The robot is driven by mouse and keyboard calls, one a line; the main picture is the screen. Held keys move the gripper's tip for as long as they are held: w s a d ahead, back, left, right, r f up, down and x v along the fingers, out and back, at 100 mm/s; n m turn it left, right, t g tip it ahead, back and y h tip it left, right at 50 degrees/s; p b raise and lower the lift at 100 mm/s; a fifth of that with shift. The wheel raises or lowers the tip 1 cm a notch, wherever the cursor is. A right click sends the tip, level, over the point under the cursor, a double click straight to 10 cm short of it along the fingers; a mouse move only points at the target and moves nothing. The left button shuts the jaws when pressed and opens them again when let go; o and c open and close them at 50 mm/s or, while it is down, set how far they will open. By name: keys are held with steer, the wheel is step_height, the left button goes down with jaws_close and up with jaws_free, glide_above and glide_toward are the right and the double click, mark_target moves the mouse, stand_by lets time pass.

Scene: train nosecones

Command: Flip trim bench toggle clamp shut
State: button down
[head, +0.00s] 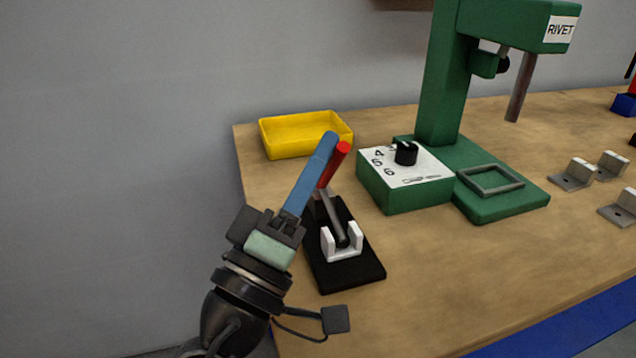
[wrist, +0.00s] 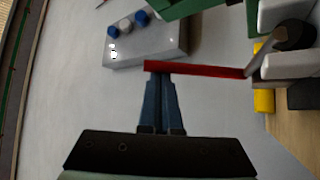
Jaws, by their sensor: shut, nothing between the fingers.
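The toggle clamp has a black base (head: 361,268), a white bracket (head: 342,246) and a dark lever with a red handle (head: 336,163). It sits near the left end of the bench, its handle raised and slanting up toward the back. My gripper (head: 328,138) is shut and empty, its blue fingers beside the left of the handle in the head view. In the wrist view the handle (wrist: 200,68) lies across just beyond the fingertips of my gripper (wrist: 161,76). I cannot tell whether they touch. The clamp's pivot shows at the right there.
A yellow tray (head: 305,134) stands behind the clamp on the wooden bench (head: 420,285). A green rivet press (head: 440,90) with a dial box (head: 405,190) stands to the right. Grey metal brackets (head: 575,176) lie farther right. The bench front is clear.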

steer(key=shift+s+d+f+m+h+b, duration=0.1)
steer(key=shift+s+f+m+h+b, duration=0.15)
steer(key=shift+m+h+b, duration=0.35)
steer(key=shift+d, duration=0.1)
